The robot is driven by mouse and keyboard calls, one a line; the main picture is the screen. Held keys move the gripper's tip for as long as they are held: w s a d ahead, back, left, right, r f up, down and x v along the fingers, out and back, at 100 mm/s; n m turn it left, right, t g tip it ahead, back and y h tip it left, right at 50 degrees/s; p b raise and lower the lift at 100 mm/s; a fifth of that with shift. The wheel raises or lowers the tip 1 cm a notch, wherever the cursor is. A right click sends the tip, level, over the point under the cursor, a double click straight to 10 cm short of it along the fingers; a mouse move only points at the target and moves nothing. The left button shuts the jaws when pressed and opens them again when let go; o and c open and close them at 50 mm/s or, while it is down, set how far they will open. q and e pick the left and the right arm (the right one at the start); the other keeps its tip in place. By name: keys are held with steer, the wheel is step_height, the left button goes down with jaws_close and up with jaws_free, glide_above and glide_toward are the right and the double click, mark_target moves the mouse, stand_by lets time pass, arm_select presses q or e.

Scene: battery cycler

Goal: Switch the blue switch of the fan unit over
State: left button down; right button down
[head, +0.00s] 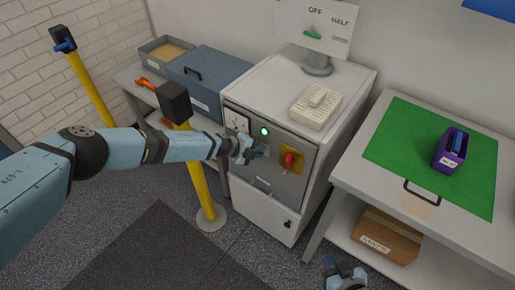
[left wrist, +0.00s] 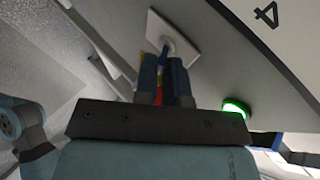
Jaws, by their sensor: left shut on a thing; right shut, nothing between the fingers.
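The fan unit is a white and grey cabinet (head: 262,210) in the middle of the head view, with a dial, a lit green lamp (head: 265,131) and a red knob on a yellow plate on its front. My left gripper (head: 252,154) is at this front, between the dial and the red knob, and largely hides the blue switch there. In the left wrist view the blue switch (left wrist: 170,46) stands out from a white plate, and my left gripper's fingers (left wrist: 167,75) are shut on it. My right gripper (head: 345,275) is shut and empty, low at the bottom edge.
A yellow post (head: 196,180) stands left of the cabinet, under my left arm. The red knob (head: 291,161) is close right of my left gripper. At right is a table with a green mat (head: 400,140) and a purple box (head: 450,150). A sign (head: 313,22) stands on the cabinet.

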stand_by(0.3)
arm_select(q)
steer(key=c, duration=1.2)
jaws_free()
steer(key=shift+w+r, duration=0.1)
steer(key=shift+r, duration=0.1)
